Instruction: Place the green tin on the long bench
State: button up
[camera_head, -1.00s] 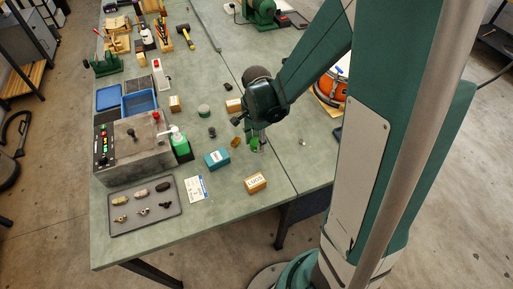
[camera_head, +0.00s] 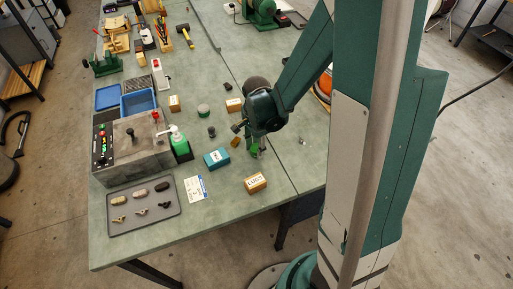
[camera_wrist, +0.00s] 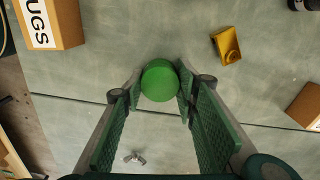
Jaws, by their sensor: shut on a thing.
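The green tin (camera_wrist: 160,82) shows its round top between the tips of my gripper's two fingers in the wrist view. My gripper (camera_wrist: 160,94) is shut on it, with a finger on each side. In the head view my gripper (camera_head: 257,150) is low over the right part of the long bench (camera_head: 225,215). The tin there is only a small green patch, mostly hidden by the fingers. I cannot tell whether its base touches the bench top.
A LUGS box (camera_head: 256,183), a teal box (camera_head: 216,158), a brass piece (camera_head: 235,142) and a wing nut (camera_head: 302,141) lie around my gripper. A grey tray (camera_head: 145,207) lies front left.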

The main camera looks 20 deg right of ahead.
aim_at(256, 147)
jog(key=o, duration=0.9)
jog(key=shift+r+p, duration=0.2)
jog(key=shift+p, duration=0.1)
notch_tip(256, 147, up, 12)
jog(key=shift+f+p, duration=0.1)
jog(key=shift+p, duration=0.65)
